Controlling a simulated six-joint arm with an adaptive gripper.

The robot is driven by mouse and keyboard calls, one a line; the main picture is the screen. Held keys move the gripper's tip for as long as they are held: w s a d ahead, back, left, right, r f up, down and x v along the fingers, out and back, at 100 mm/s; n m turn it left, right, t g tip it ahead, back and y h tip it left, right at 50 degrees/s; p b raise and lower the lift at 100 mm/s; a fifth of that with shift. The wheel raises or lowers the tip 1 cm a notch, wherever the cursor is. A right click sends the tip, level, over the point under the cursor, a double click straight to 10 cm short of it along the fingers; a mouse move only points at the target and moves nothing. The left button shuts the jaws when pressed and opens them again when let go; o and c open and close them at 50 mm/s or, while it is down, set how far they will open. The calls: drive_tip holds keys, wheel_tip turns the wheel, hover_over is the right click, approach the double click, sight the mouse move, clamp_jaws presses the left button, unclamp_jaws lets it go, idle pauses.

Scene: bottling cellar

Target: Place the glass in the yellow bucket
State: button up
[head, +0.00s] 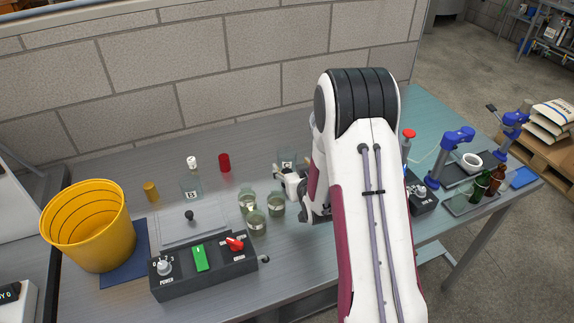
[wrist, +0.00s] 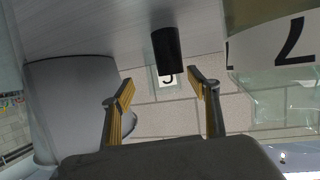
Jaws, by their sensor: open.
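The yellow bucket (head: 92,235) stands upright at the left of the bench, open at the top. Another clear glass (head: 287,158) with a dark mark stands just behind my gripper (head: 291,183), partly hidden by my arm. I cannot tell which glass is meant. In the wrist view my gripper (wrist: 160,84) is open, with nothing between its fingers. A clear glass with a white label marked 7 (wrist: 290,45) is close at the upper right there, outside the fingers.
A black control box (head: 205,267) with a green switch and red knob lies in front of the vessels. A labelled bottle (head: 191,187), a red cylinder (head: 224,162) and a yellow cylinder (head: 151,192) stand behind. Bottles on a tray (head: 462,207) are at the right.

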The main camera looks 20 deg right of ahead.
sight(290, 164)
drive_tip(key=shift+a+x, duration=0.2)
drive_tip(key=shift+x, duration=2.35)
drive_tip(key=c, duration=1.3)
drive_tip(key=shift+r, duration=0.15)
drive_tip(key=shift+c, duration=0.2)
wheel_tip(290, 164, up, 10)
